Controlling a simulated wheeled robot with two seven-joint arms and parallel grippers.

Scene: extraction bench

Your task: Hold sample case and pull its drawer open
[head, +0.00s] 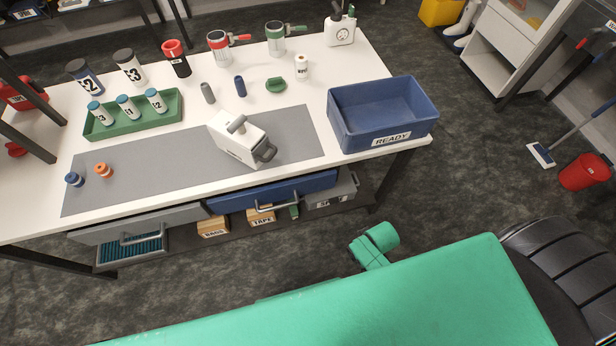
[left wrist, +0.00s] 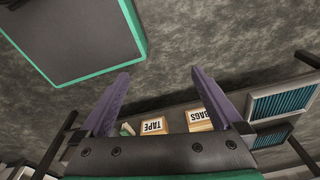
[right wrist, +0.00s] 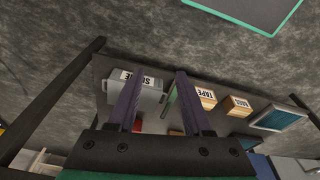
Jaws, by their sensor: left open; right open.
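The sample case (head: 230,142) is a small white box with a grey handle on top and a dark grey pull (head: 264,153) on its right end. It stands on the grey mat (head: 180,168) on the bench, and its drawer looks shut. My left gripper (left wrist: 158,88) is open and empty in the left wrist view. My right gripper (right wrist: 158,85) is open and empty in the right wrist view. Neither gripper shows in the head view. Both wrist views look at the floor and lower shelf, and the case is in neither.
A blue READY bin (head: 385,137) stands to the right of the case. A green rack (head: 134,118) with several jars is to the left. A blue bench drawer (head: 285,190) is below the front edge.

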